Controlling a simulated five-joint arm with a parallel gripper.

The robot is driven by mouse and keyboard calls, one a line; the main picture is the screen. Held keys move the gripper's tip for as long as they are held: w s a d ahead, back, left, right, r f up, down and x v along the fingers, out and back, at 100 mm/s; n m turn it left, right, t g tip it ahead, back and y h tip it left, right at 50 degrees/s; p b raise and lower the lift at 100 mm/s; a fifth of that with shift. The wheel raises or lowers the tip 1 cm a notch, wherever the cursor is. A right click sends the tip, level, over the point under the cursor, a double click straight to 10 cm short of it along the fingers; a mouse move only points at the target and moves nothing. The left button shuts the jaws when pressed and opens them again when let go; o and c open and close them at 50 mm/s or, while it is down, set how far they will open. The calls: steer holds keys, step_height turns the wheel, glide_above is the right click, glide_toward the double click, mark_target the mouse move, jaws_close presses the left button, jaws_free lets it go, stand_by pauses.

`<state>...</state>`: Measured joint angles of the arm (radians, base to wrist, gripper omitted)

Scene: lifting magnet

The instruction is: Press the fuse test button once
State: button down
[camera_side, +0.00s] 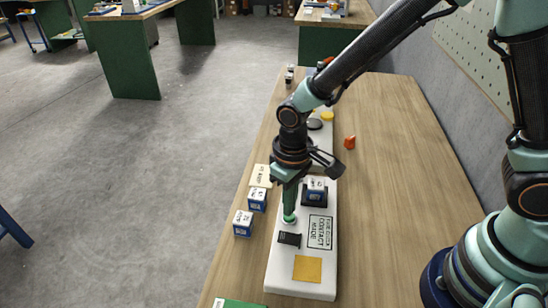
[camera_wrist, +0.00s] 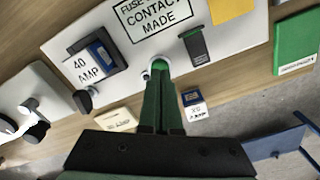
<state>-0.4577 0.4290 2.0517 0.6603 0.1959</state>
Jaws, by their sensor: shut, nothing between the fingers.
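A white fuse check panel (camera_side: 283,276) lies on the bench, with a sign (camera_side: 320,232) reading "CONTACT MADE". My gripper (camera_side: 289,213) is shut and empty, pointing down with its green fingertips at the test button (camera_side: 289,221). In the wrist view the fingertips (camera_wrist: 159,70) cover most of the button, and a pale rim (camera_wrist: 147,73) shows around them. They look to be touching it; how far it is pressed is hidden. A blue-and-white fuse marked 40 AMP (camera_wrist: 97,58) sits in a black holder (camera_side: 307,202) on the panel.
A black lever (camera_side: 289,239) and a yellow square (camera_side: 307,268) are on the panel near the button. Loose fuses (camera_side: 257,199) (camera_side: 243,223) and a cream card (camera_side: 260,176) lie left of it. An orange-red object (camera_side: 349,142) lies behind. The bench's right side is clear.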

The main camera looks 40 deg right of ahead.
steer(key=shift+r, duration=2.95)
steer(key=s+d+r+m+t, duration=0.1)
steer(key=s+d+r+t, duration=0.1)
steer(key=d+r, duration=0.5)
steer(key=s+d+r+m+t, duration=0.2)
steer(key=s+d+r+t, duration=0.1)
steer(key=d+r, duration=0.4)
steer(key=shift+d+t, duration=0.3)
steer(key=shift+d, duration=0.95)
